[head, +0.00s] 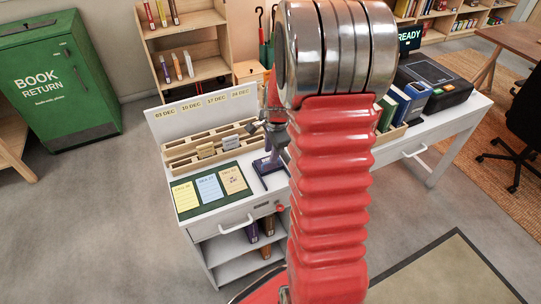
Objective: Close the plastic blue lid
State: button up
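I cannot make out a plastic blue lid in the head view; my red arm hides the middle of the white desk (205,220). A dark blue-purple stand-like object (272,166) is on the desk just left of my arm, partly hidden by it. What seems to be my gripper (262,127) is a small grey shape just above this object, partly behind my arm. Its fingers are too small and covered to tell whether they are open or shut, or whether they touch anything.
A wooden slotted rack (190,160) and a green mat (186,213) with several cards lie on the desk's left. Blue and green books (398,108) and a black machine (437,82) stand on the right. A green book return bin (50,85) is at back left.

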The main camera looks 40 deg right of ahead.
notch_tip(320, 180, up, 10)
jog(key=s, duration=0.2)
jog(key=shift+a, duration=0.2)
dwell(0.6)
jog(key=s+a+r+n+t, duration=0.1)
jog(key=s+a+r+n, duration=0.3)
jog(key=a, duration=0.4)
jog(key=s+a+r+n+t, duration=0.1)
jog(key=s+a+r+n, duration=0.2)
jog(key=s+a+n, duration=0.4)
jog(key=s+a+r+n+t, duration=0.1)
jog(key=s+a+r+n, duration=0.3)
jog(key=a+n, duration=0.5)
jog(key=shift+s+a+r, duration=0.35)
jog(key=shift+s+a, duration=0.05)
jog(key=shift+s, duration=0.3)
